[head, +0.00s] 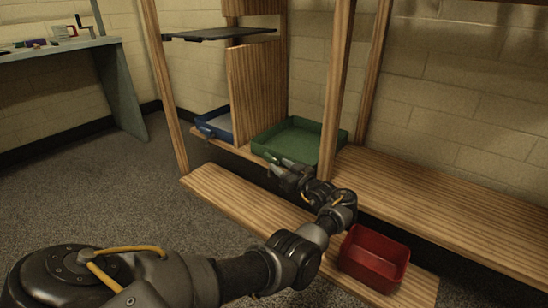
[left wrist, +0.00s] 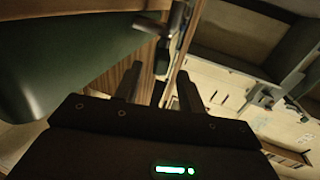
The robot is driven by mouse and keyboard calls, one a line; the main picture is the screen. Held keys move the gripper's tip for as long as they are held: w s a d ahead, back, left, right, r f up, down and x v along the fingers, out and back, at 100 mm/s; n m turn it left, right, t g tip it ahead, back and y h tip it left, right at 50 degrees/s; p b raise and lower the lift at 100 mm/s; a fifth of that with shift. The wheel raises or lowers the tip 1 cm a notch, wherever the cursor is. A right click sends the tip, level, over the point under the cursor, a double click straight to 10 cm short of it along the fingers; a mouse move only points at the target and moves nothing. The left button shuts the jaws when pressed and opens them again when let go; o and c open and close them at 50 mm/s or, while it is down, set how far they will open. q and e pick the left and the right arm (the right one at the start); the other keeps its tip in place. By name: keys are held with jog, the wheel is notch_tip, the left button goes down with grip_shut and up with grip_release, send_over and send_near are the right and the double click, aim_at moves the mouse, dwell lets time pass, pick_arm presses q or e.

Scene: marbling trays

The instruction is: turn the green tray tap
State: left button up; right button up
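The green tray (head: 335,140) sits on the wooden shelf, and its green side also fills the upper left of the left wrist view (left wrist: 60,45). A dark tap (left wrist: 163,52) with a lever sticks out beside the tray in the left wrist view, just beyond my fingertips and roughly in line with the gap between them. In the head view I cannot make out the tap; my gripper is in front of that area. My left gripper (head: 277,163) is at the tray's front edge, its fingers apart and empty (left wrist: 158,82). My right gripper is not in view.
A blue tray (head: 203,127) stands left of a wooden divider. A red bin (head: 375,262) sits on the lower plank (head: 235,205), near my left forearm. Wooden posts (head: 336,90) frame the shelf. The shelf right of the green tray (head: 440,205) is clear.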

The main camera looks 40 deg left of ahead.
pick_arm(q)
jog(key=shift+p+v, duration=0.55)
jog(key=shift+v, duration=2)
